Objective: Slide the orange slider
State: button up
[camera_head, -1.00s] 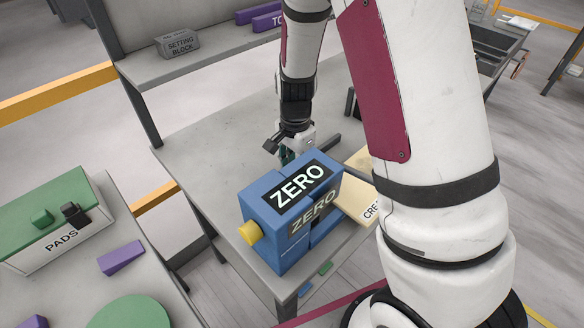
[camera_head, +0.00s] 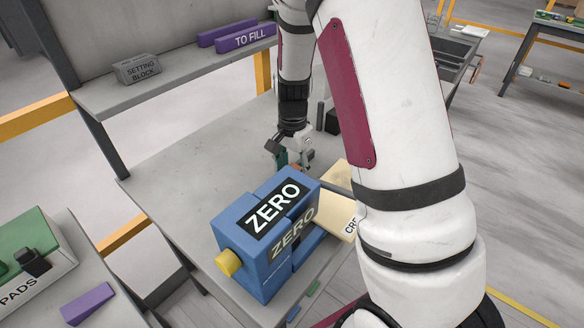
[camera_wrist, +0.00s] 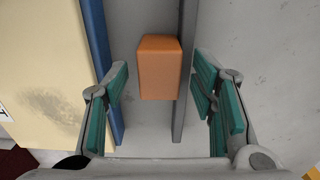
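The orange slider (camera_wrist: 160,67) shows in the wrist view as a rounded block between my fingers. It is beside a narrow grey rail (camera_wrist: 185,80) on its right. A blue edge (camera_wrist: 98,60) stands to its left, with a gap. My gripper (camera_wrist: 160,88) is open, its teal-padded fingers on either side of the slider with gaps. In the head view my gripper (camera_head: 293,157) is just behind the blue ZERO box (camera_head: 236,216) on the grey table; the slider is hidden there.
A cream panel (camera_head: 335,205) lies beside the blue box, and a yellow knob (camera_head: 229,262) sticks out of the box's left side. A shelf (camera_head: 105,100) holds a setting block (camera_head: 137,70) and a purple TO FILL block (camera_head: 246,37). The table (camera_head: 170,170) is clear left of my gripper.

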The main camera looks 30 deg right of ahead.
jog(key=shift+r, duration=0.1)
notch_tip(320, 180, up, 12)
dwell(0.5)
dwell(0.5)
jog(key=s+a+r+n+t, duration=0.2)
jog(key=s+a+r+n, duration=0.35)
jog(key=s+r, duration=0.45)
jog(key=s+a+r+n+t, duration=0.2)
jog(key=s+n, duration=0.6)
jog(key=s, duration=0.6)
jog(key=shift+s+a, duration=0.3)
jog(key=shift+a, duration=0.15)
